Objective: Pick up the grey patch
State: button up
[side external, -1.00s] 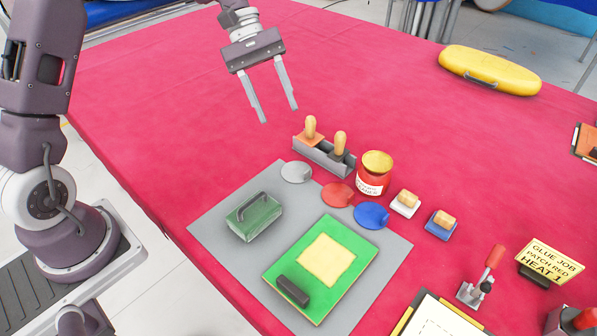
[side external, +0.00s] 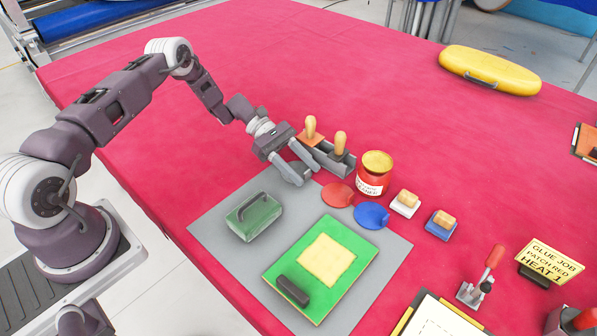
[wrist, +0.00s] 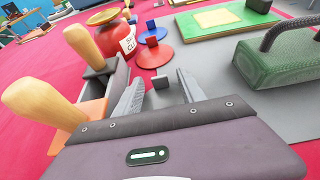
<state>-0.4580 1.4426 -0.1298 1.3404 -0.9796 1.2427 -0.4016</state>
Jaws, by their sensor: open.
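The grey patch, a round disc with a small upright tab, shows in the wrist view (wrist: 161,83) between my fingers. In the side view it is mostly hidden by my gripper (side external: 305,175). My gripper is open and low over the mat's far edge, with one finger on each side of the tab. In the wrist view its fingers (wrist: 159,80) show a gap on both sides of the tab. I cannot tell whether the fingertips touch the disc.
A red patch (side external: 337,194), a blue patch (side external: 371,215) and a red tin (side external: 374,175) are nearby. A green block with a handle (side external: 254,217) and a green board (side external: 322,268) lie on the grey mat (side external: 213,226).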

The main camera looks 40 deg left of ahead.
aim_at(302, 175)
grip_shut()
jog(key=shift+r, duration=0.15)
notch_tip(302, 175, up, 10)
dwell(0.4)
